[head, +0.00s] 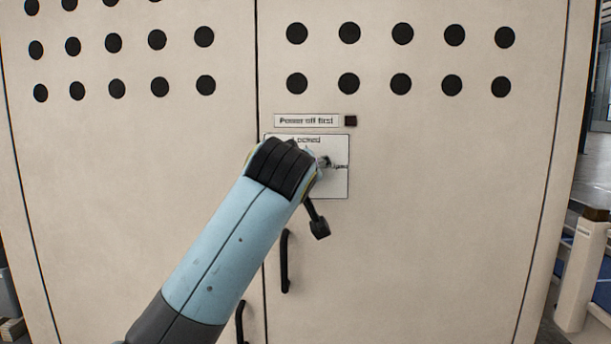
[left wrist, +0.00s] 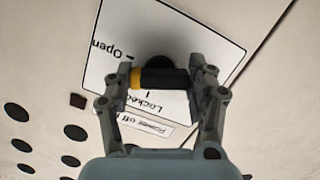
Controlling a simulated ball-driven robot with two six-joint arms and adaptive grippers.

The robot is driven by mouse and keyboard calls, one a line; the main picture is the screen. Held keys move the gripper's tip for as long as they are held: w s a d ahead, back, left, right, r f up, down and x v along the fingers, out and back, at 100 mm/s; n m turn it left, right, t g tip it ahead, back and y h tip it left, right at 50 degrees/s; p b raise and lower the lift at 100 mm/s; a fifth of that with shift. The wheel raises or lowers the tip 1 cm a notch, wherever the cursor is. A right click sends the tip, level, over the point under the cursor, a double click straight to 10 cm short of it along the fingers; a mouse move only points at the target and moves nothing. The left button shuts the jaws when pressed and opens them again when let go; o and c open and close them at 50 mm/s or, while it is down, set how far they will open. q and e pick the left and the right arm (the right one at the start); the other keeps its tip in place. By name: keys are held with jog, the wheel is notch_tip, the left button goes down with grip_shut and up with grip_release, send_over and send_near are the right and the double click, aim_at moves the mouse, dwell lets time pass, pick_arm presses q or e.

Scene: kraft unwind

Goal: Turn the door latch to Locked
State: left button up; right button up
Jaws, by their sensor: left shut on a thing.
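The latch plate (head: 335,185) is a white square on the right cabinet door, with "Locked" at its top and "Open" at its right. In the head view my left arm covers most of the plate and the latch. In the left wrist view the plate (left wrist: 215,45) appears turned over. My left gripper (left wrist: 162,80) is shut on the latch handle (left wrist: 165,78), a dark bar with a yellow end. The yellow end lies near the left finger, between the "Open" and "Locked" lettering. I cannot tell exactly which mark it points to. My right gripper is in neither view.
A "Power off first" label (head: 306,120) and a small dark square (head: 350,121) sit above the plate. A black door handle (head: 285,262) stands below it, beside the door seam. Rows of black holes cross the upper doors. A post (head: 580,270) stands at the right.

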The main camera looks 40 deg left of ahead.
pick_arm(q)
jog(key=shift+r, duration=0.1)
jog(key=n+t+b, duration=0.1)
jog(key=n+b, duration=0.2)
jog(key=n, duration=0.1)
jog(key=shift+h, duration=0.4)
dwell(0.3)
jog(key=shift+n+t+b, duration=0.5)
jog(key=shift+n+b, duration=1.5)
jog(key=shift+b, duration=0.1)
